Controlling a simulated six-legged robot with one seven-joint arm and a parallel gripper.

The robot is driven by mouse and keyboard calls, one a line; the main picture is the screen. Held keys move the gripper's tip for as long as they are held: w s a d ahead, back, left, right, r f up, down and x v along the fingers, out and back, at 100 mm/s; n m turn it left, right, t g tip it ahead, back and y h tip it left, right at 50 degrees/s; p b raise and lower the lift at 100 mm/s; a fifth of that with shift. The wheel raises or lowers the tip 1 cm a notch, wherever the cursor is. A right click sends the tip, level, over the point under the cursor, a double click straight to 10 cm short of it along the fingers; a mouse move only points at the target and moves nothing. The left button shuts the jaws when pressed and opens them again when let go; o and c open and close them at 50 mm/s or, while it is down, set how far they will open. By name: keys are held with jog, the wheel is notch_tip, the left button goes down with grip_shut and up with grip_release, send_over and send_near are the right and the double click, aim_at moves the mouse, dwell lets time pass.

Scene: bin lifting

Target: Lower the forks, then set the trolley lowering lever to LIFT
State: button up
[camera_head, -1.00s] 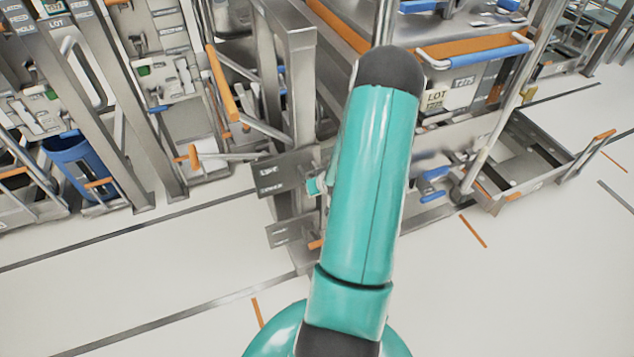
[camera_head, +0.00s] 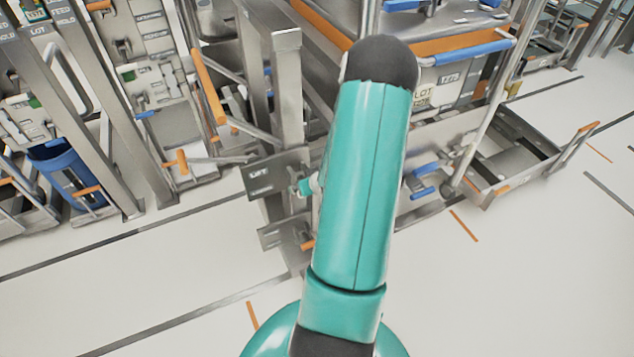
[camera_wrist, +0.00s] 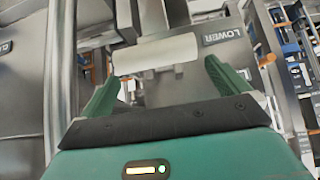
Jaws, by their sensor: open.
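A grey metal plate (camera_head: 262,186) marked LIFT stands on the trolley post in the head view. In the wrist view a LOWER label (camera_wrist: 221,35) shows on the grey metal at upper right. A pale cylindrical handle (camera_wrist: 155,53) lies across the view, just beyond and roughly between my fingertips. My gripper (camera_wrist: 160,72) is open, its two green fingers spread with nothing held. In the head view my gripper (camera_head: 306,187) is a small teal tip at the plate's right side, mostly hidden by my arm. I cannot tell whether it touches the handle. The forks are not clearly identifiable.
An orange-handled bar (camera_head: 208,85) and a smaller orange handle (camera_head: 178,162) are left of the post. A blue bin (camera_head: 66,172) stands farther left. A cart with a blue handle (camera_head: 478,53) is at the right. The foreground floor (camera_head: 510,290) is clear.

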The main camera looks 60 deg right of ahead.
jog(key=v, duration=1)
jog(key=shift+s+r, duration=0.15)
jog(key=shift+r, duration=0.05)
jog(key=shift+a, duration=0.1)
jog(key=shift+s+f, duration=0.1)
jog(key=shift+f, duration=0.05)
jog(key=c, duration=0.5)
jog(key=s+f+m, duration=0.1)
jog(key=f+m, duration=0.2)
jog(key=s+f+m+t, duration=0.1)
jog(key=s+f+m, duration=0.1)
jog(key=f+m, duration=0.1)
jog(key=s+f+m+y, duration=0.1)
jog(key=s+f+m, duration=0.1)
jog(key=f+m, duration=0.1)
jog(key=shift+a+f+m, duration=0.35)
jog(key=shift+m, duration=0.45)
grip_shut()
jog(key=s+a+f+m+t+h, duration=0.1)
jog(key=a+f+m+t+h, duration=0.15)
jog(key=m, duration=1.05)
jog(key=s+a+f+m+t+h, duration=0.1)
jog(key=f+m+t+h, duration=0.2)
jog(key=m, duration=0.9)
jog(key=w+d+r, duration=0.2)
jog(key=w+d, duration=0.3)
jog(key=w, duration=0.4)
jog(key=shift+w+d+r, duration=0.25)
jog(key=shift+w+d, duration=0.05)
jog(key=shift+d, duration=0.05)
